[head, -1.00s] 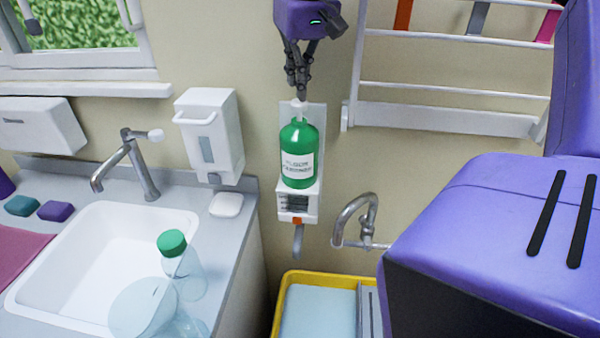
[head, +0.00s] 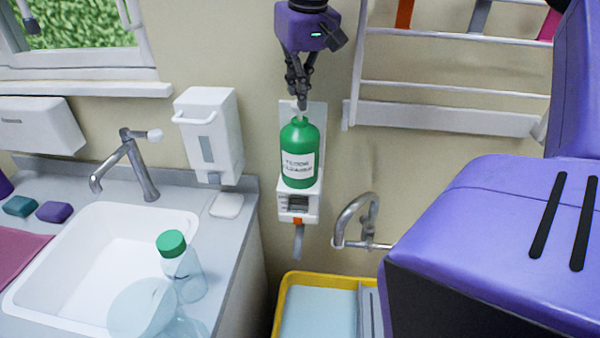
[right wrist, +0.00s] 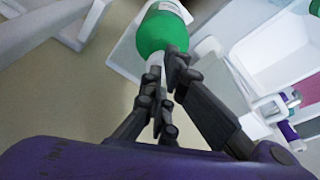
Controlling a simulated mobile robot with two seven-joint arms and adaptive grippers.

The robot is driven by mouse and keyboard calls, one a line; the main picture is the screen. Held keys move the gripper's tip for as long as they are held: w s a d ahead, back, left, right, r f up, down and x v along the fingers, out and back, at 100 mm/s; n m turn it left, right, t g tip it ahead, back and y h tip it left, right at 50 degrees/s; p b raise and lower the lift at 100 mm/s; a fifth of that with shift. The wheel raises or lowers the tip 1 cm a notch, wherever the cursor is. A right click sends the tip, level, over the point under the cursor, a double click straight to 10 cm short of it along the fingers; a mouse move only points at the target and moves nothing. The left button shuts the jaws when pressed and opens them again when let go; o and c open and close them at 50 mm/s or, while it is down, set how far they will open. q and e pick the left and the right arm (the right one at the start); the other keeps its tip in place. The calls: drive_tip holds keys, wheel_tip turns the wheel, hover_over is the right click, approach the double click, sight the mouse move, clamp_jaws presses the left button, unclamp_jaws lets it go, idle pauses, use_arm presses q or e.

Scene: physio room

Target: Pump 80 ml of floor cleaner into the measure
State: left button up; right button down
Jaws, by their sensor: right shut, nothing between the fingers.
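The green floor cleaner bottle (head: 298,150) stands upright in a white wall holder (head: 313,200) with an orange part and a grey spout below. It also shows at the top of the right wrist view (right wrist: 163,32). My right gripper (head: 302,105) comes down from above, shut and empty, its fingertips at the white pump top and partly hiding it. In the right wrist view the fingertips (right wrist: 168,75) are by the white pump stem (right wrist: 155,62). A clear vessel (head: 142,308) at the lower left may be the measure; I cannot tell. My left gripper is not in view.
A clear bottle with a green cap (head: 182,268) stands by the sink (head: 75,260). A white dispenser (head: 210,135) hangs left of the holder. A bent metal tap (head: 352,220) is to its right, above a yellow-rimmed tub (head: 292,277). White wall bars (head: 440,119) are at upper right.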

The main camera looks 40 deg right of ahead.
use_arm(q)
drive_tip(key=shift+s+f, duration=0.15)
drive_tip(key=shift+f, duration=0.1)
use_arm(e)
drive_tip(key=shift+f, duration=0.6)
drive_tip(key=shift+r, duration=0.1)
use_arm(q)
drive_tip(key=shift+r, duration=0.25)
use_arm(e)
drive_tip(key=shift+w+v, duration=0.15)
drive_tip(key=shift+v, duration=0.6)
drive_tip(key=shift+w+v, duration=0.15)
drive_tip(key=shift+v, duration=0.55)
drive_tip(key=shift+d+r, duration=0.1)
drive_tip(key=shift+d, duration=0.05)
